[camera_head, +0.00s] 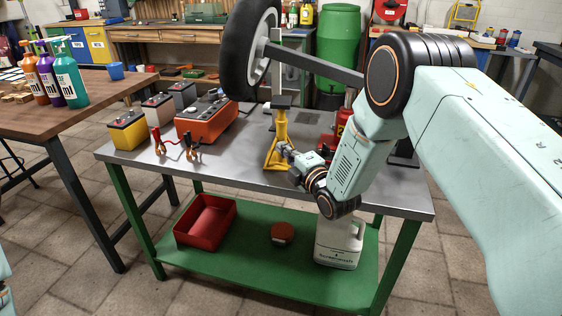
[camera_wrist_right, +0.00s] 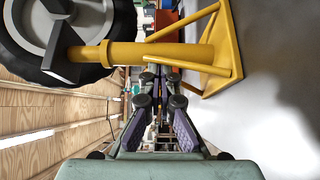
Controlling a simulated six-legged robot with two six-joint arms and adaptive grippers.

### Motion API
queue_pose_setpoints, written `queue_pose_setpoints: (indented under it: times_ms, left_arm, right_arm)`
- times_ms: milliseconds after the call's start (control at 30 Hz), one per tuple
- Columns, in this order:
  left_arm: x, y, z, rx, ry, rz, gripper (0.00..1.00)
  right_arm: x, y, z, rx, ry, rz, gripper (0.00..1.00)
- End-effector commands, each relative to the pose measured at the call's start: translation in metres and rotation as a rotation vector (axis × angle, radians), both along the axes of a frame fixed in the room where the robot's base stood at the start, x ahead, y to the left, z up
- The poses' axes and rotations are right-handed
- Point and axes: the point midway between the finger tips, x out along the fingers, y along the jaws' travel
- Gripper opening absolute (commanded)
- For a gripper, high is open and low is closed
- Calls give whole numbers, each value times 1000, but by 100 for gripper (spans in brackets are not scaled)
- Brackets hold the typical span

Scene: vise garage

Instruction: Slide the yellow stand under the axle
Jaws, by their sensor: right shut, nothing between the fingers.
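The yellow stand (camera_head: 280,143) is upright on the metal table, with a dark flat saddle on top. The grey axle (camera_head: 318,64) runs rightward from the wheel and passes behind my right arm. The saddle is lower than the axle and appears left of most of it; I cannot tell their depth offset. My right gripper (camera_head: 287,150) is low beside the stand's right side, shut and empty. In the right wrist view, the stand's yellow column (camera_wrist_right: 160,53) lies across the picture just beyond the shut fingertips (camera_wrist_right: 161,76); contact is unclear. My left gripper is out of view.
The wheel (camera_head: 247,45) hangs above the table's back edge. An orange charger (camera_head: 207,117) with clamps and several batteries stand left on the metal table (camera_head: 225,165). A red object (camera_head: 328,146) is right of the stand, partly hidden by my arm. The table's front middle is clear.

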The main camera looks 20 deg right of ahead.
Motion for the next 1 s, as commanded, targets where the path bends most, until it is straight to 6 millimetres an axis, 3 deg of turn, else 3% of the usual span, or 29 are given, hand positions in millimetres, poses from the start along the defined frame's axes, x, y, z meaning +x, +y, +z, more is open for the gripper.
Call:
queue_pose_setpoints:
  times_ms: [167,467,1000]
  left_arm:
    - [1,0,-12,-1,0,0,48]
    - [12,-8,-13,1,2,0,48]
    - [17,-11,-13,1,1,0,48]
  right_arm:
    - [28,-19,-2,-3,-2,-2,0]
    - [53,-37,-3,0,3,-1,0]
    - [55,-37,-2,-1,3,0,0]
